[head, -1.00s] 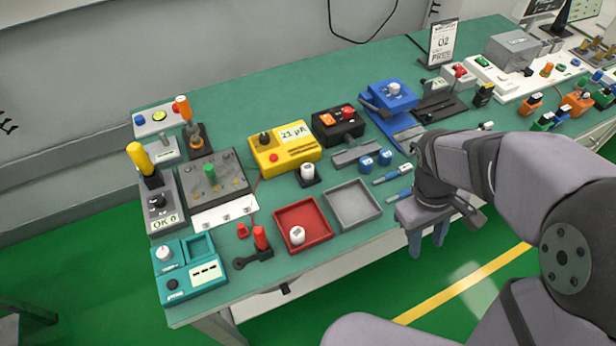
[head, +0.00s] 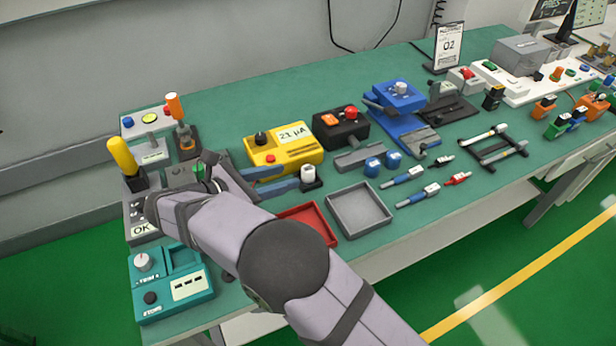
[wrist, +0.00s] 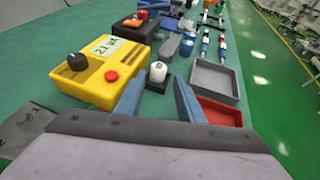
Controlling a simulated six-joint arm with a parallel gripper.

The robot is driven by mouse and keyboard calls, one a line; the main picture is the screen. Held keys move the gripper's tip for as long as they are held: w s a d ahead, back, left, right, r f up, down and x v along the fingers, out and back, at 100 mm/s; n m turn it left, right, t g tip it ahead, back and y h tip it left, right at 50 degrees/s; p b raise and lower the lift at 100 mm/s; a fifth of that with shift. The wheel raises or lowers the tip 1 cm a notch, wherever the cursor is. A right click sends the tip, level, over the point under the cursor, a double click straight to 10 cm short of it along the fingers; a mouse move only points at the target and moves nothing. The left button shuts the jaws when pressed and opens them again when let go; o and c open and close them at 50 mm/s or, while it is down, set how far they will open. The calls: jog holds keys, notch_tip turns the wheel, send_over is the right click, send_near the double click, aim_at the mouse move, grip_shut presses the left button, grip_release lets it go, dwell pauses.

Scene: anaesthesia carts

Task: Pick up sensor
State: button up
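No object is labelled as the sensor; a small white cylinder (head: 308,173) stands upright in a black holder on the green table, right of the yellow meter box. My gripper (head: 289,177) is open, with its blue fingers pointing at this cylinder from the left. In the wrist view the cylinder (wrist: 158,71) stands just beyond the gap between the fingertips (wrist: 160,93), with nothing held between them. I cannot tell whether a finger touches the holder.
The yellow meter box (head: 284,148) is close beside the fingers. A red tray (head: 312,222), partly hidden by my arm, and an empty grey tray (head: 358,209) lie nearer the front edge.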

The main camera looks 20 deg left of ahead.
aim_at(304, 171)
jog(key=shift+x, duration=0.75)
jog(key=shift+p+x, duration=1)
jog(key=shift+x, duration=2)
jog(key=shift+a+f, duration=0.1)
grip_shut()
